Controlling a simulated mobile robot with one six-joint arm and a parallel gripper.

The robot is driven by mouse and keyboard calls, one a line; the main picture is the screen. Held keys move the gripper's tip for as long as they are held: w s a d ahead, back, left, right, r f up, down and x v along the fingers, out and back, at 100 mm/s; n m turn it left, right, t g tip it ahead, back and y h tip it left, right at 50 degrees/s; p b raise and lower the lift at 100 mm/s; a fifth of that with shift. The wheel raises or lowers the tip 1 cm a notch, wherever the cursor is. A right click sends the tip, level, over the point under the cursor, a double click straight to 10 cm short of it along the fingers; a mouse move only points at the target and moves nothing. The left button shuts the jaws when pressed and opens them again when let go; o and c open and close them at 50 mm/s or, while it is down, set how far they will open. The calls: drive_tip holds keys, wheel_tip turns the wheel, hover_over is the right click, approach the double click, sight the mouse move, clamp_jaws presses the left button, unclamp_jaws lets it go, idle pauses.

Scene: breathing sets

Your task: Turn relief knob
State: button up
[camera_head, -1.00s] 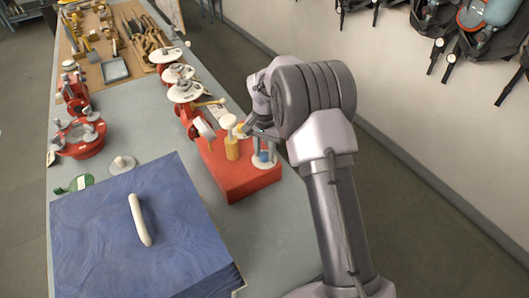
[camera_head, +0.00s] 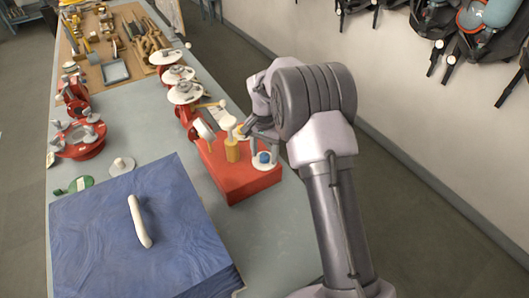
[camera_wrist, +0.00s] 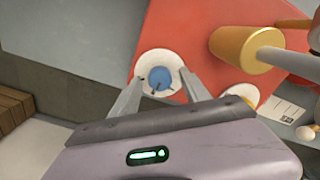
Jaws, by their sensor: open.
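A blue knob (camera_head: 264,157) sits on a white round plate (camera_head: 259,165) at the right end of a red block (camera_head: 225,180). I take it to be the relief knob. In the wrist view the blue knob (camera_wrist: 161,78) has a small dark mark on it and stands on the white plate (camera_wrist: 148,62). My gripper (camera_wrist: 160,76) is open, with one finger on each side of the knob in that picture. In the head view its fingers appear just behind and above the knob. I see no finger touching the knob; the remaining height is unclear.
A yellow cylinder (camera_head: 232,150) stands on the red block beside the knob; it is also close by in the wrist view (camera_wrist: 240,48). A large blue box (camera_head: 100,235) with a white handle lies left. Red valve parts stand behind. The grey bench front is clear.

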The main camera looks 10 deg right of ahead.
sight(264, 155)
wheel_tip(264, 155, up, 17)
drive_tip(key=p, duration=0.3)
drive_tip(key=shift+r, duration=0.2)
drive_tip(key=s+a+n+t+y+b, duration=0.1)
drive_tip(key=s+a+n+t+b, duration=0.15)
drive_tip(key=s+b, duration=1.3)
drive_tip(key=s+a+f+t+b, duration=0.1)
drive_tip(key=s+f, duration=0.4)
drive_tip(key=s, duration=0.4)
drive_tip(key=s+f+t+y+b, duration=0.1)
drive_tip(key=s+f+t+b, duration=0.1)
drive_tip(key=s+f, duration=0.3)
drive_tip(key=s, duration=0.3)
drive_tip(key=shift+s+a+n, duration=0.35)
drive_tip(key=shift+s, duration=0.05)
drive_tip(key=shift+f, duration=0.1)
